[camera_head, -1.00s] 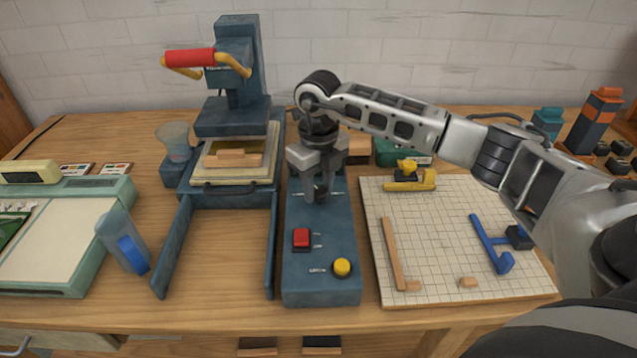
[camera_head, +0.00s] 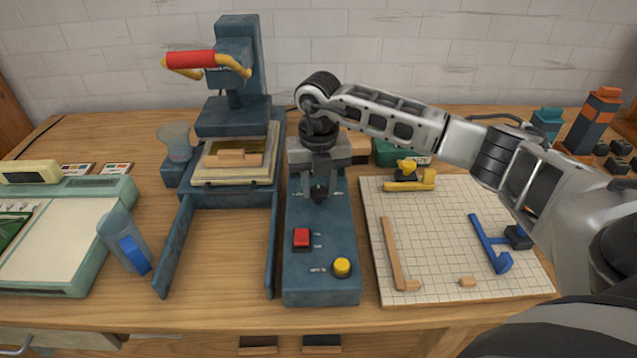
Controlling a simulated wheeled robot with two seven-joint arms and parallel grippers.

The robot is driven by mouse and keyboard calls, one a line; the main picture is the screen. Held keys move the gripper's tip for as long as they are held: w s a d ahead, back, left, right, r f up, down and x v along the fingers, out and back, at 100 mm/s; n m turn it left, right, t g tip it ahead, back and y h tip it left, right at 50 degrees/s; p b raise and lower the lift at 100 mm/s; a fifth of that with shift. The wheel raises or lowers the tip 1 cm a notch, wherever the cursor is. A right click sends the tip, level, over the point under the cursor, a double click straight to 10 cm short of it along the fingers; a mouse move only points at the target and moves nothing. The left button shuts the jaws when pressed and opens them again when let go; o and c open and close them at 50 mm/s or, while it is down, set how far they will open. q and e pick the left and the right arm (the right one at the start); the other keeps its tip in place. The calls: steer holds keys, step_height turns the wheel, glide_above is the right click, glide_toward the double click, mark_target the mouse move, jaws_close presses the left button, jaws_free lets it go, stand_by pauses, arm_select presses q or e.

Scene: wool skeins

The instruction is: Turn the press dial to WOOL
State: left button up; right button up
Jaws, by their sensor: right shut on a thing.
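The press (camera_head: 238,70) is dark blue, with a red handle grip (camera_head: 190,59). Its control panel (camera_head: 322,225) runs toward the front edge to the right of the press, with a red button (camera_head: 301,237) and a yellow button (camera_head: 342,267). My right gripper (camera_head: 320,192) points down over the panel's upper part and is shut on the dial, which it mostly hides. Small white marks show on the panel beside the fingers, too small to read. My left gripper is not in view.
A gridded board (camera_head: 445,235) with a yellow tool (camera_head: 410,178) and a blue tool (camera_head: 490,243) lies to the right. Bare wood lies between.

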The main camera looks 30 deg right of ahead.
mark_target(318, 190)
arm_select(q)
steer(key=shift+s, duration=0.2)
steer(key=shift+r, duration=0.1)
arm_select(e)
steer(key=o, duration=1)
steer(key=shift+r, duration=0.1)
arm_select(q)
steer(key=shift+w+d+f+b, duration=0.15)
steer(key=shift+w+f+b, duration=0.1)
steer(key=shift+b, duration=0.3)
arm_select(e)
step_height(318, 190, up, 16)
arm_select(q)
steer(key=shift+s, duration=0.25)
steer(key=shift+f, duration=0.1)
